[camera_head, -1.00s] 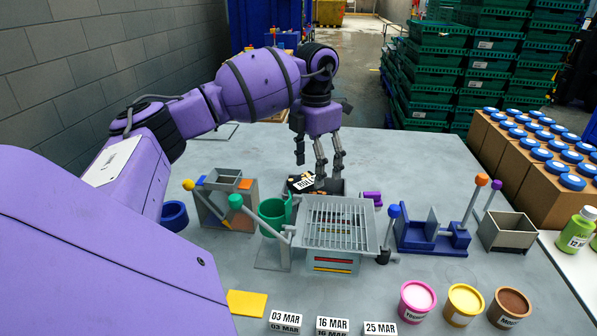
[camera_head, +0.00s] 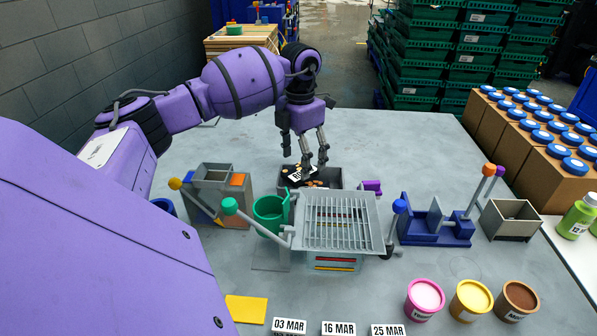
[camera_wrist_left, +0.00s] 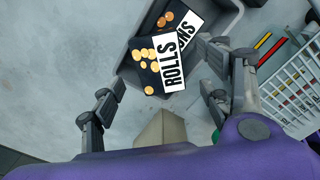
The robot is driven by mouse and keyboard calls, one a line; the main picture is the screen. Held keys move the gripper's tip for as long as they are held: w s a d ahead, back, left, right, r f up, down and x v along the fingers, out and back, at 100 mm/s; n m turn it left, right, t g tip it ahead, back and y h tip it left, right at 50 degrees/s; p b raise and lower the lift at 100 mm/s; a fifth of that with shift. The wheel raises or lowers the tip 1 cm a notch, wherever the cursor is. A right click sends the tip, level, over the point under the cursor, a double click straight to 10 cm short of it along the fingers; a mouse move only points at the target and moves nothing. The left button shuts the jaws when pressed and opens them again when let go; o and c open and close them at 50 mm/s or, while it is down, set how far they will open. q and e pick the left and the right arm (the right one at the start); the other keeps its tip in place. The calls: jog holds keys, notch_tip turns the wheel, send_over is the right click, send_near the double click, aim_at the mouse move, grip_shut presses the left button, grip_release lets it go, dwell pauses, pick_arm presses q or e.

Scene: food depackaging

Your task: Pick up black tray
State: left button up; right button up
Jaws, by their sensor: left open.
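Black trays of rolls, each with a white label, lie in a dark grey bin (camera_head: 335,176). In the left wrist view the upper black tray (camera_wrist_left: 150,70) reads "ROLLS" and overlaps another labelled black tray (camera_wrist_left: 198,52) inside the bin (camera_wrist_left: 122,72). In the head view one black tray (camera_head: 290,171) shows at the bin's left side. My left gripper (camera_head: 314,167) points down at the bin, fingers apart and empty. In the left wrist view the open fingers (camera_wrist_left: 158,103) stand either side below the upper tray, apart from it. My right gripper is out of view.
A grey grid basket (camera_head: 338,222) stands just in front of the bin, with a green cup (camera_head: 270,215) to its left. A purple piece (camera_head: 372,187) lies right of the bin. A blue fixture (camera_head: 435,228) stands farther right. The table behind the bin is clear.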

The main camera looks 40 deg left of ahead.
pick_arm(q)
jog(key=shift+f, duration=1.4)
jog(key=c, duration=1.4)
jog(key=shift+r, duration=0.15)
